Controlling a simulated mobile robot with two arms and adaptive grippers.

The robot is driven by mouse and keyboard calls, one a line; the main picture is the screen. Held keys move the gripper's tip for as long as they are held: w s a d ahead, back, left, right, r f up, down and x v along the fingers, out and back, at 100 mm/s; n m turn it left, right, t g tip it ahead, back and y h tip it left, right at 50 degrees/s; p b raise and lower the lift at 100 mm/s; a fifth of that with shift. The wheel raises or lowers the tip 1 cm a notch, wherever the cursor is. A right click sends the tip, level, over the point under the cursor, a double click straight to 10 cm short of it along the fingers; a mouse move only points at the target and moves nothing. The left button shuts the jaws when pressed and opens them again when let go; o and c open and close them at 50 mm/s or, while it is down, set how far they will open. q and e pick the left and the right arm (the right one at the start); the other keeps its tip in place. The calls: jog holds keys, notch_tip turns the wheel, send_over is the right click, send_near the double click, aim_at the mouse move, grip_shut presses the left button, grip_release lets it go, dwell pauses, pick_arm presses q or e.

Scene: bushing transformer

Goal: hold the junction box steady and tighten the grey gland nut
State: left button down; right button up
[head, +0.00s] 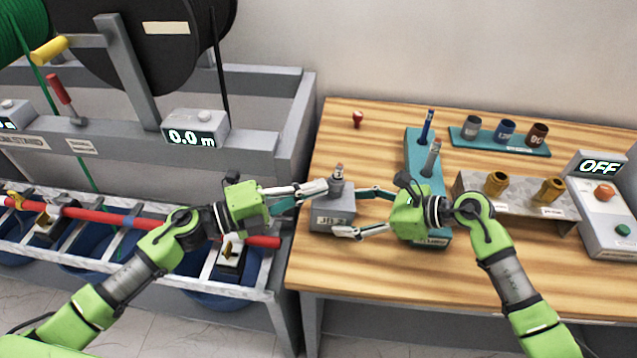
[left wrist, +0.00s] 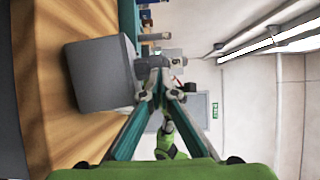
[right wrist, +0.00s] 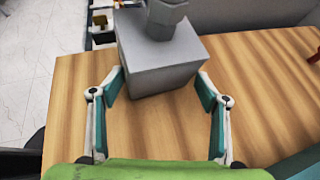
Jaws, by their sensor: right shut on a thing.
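The grey junction box (head: 332,216) stands on the wooden table's left part, with the grey gland nut (head: 338,186) upright on its top. In the right wrist view, the box (right wrist: 160,65) lies between my right fingers, with the nut (right wrist: 168,20) above. My right gripper (head: 352,212) is shut on the box, its fingers on opposite sides. My left gripper (head: 322,188) is beside the nut, coming from the left at box-top height. In the left wrist view, its fingertips (left wrist: 161,95) have a narrow gap; the box (left wrist: 100,74) is beside them. Contact with the nut is unclear.
A teal stand (head: 420,150) with blue and grey posts is behind my right gripper. A metal bracket (head: 520,200) with brass glands and a control box (head: 605,205) reading OFF stand right. A rack with a red cable (head: 110,217) is left. The table's front is clear.

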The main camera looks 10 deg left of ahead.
pick_arm(q)
jog(key=w+a+v, duration=0.1)
jog(key=v, duration=1)
jog(key=shift+a+r, duration=0.2)
pick_arm(e)
jog(key=shift+w+d, duration=0.2)
jog(key=o, duration=0.9)
jog(key=shift+d, duration=0.1)
